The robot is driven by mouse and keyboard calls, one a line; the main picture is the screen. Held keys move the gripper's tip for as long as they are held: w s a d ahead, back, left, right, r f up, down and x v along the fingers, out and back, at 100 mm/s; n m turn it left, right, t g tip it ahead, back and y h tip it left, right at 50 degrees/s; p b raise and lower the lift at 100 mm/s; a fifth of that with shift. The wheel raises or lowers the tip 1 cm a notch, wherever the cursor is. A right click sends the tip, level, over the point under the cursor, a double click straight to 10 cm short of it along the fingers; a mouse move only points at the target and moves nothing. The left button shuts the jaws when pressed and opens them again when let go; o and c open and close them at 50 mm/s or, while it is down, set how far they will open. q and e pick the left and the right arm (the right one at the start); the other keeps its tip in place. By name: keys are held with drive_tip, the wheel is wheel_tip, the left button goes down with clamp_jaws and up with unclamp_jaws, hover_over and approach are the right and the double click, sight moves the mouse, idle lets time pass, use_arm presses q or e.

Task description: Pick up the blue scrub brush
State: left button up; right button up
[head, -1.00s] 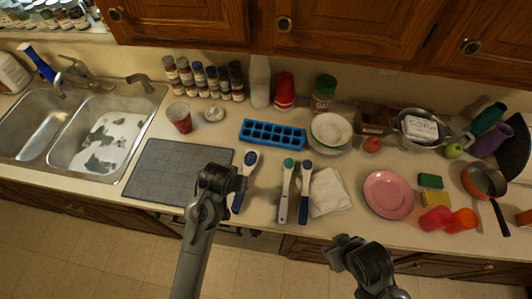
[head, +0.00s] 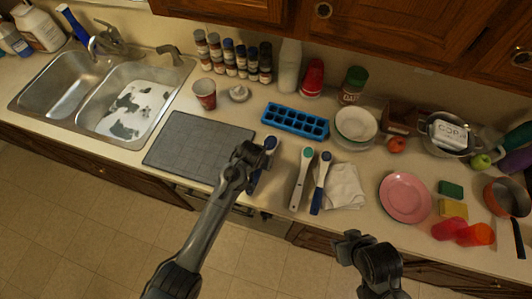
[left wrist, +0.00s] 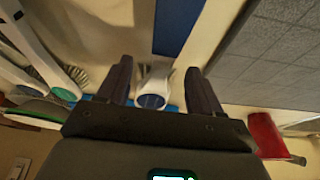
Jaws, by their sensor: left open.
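A brush with a blue-disc head (head: 270,143) and a blue handle lies on the counter right of the grey mat. My left gripper (head: 257,158) is over it, hiding part of it. In the left wrist view the white head with blue disc (left wrist: 152,101) shows between the open fingers of my left gripper (left wrist: 160,82), with its blue handle (left wrist: 178,25) beyond. I cannot tell whether the fingers touch it. A second blue-disc brush (head: 321,180) and a green-disc brush (head: 301,180) lie to the right. My right gripper (head: 357,243) is near the front edge, its jaws unclear.
A grey mat (head: 198,145) lies left of the brush and a blue ice tray (head: 295,120) behind it. A red cup (head: 204,94) stands behind the mat. A white cloth (head: 343,188) and pink plate (head: 405,198) lie to the right. The double sink (head: 125,105) is far left.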

use_arm(q)
drive_tip(key=shift+x, duration=0.9)
drive_tip(key=shift+c, duration=0.3)
drive_tip(key=c, duration=1.1)
